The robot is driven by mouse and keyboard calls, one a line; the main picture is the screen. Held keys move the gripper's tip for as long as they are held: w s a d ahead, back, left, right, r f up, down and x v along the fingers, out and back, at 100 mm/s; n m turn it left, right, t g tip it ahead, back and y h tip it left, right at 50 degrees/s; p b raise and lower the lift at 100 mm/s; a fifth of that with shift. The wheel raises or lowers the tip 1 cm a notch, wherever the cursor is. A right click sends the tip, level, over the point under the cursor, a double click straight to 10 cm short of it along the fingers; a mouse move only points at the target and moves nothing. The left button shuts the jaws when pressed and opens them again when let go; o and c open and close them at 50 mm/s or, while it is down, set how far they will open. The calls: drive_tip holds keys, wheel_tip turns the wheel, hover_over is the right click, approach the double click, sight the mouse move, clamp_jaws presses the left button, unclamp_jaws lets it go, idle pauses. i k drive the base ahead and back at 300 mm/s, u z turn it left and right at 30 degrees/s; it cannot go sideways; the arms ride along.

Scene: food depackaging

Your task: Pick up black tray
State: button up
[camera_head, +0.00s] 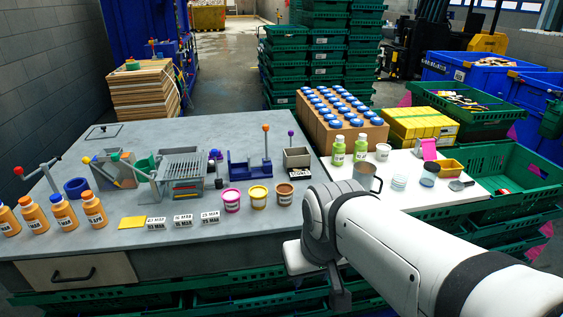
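A small dark open box with a light inside (297,158) stands on the grey worktop (250,222), right of the blue lever press. It is the closest match I see to a black tray, but I cannot tell for sure. My arm reaches in from the lower right. My gripper (339,296) hangs at the front edge of the worktop, apart from the box and nearer the camera. Its dark end points down; the fingers are too unclear to tell open from shut. No object shows in it.
Pink, yellow and brown cups (258,197) stand in front of the box. A blue lever press (249,170) is to its left. A metal mug (367,177) and green bottles (361,147) stand right, by my arm. Orange bottles (64,211) line the left. Green crates (519,182) stand far right.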

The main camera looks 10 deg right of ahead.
sight(298, 174)
drive_tip(key=z, duration=0.05)
drive_tip(key=i, duration=1)
drive_tip(key=z, duration=0.05)
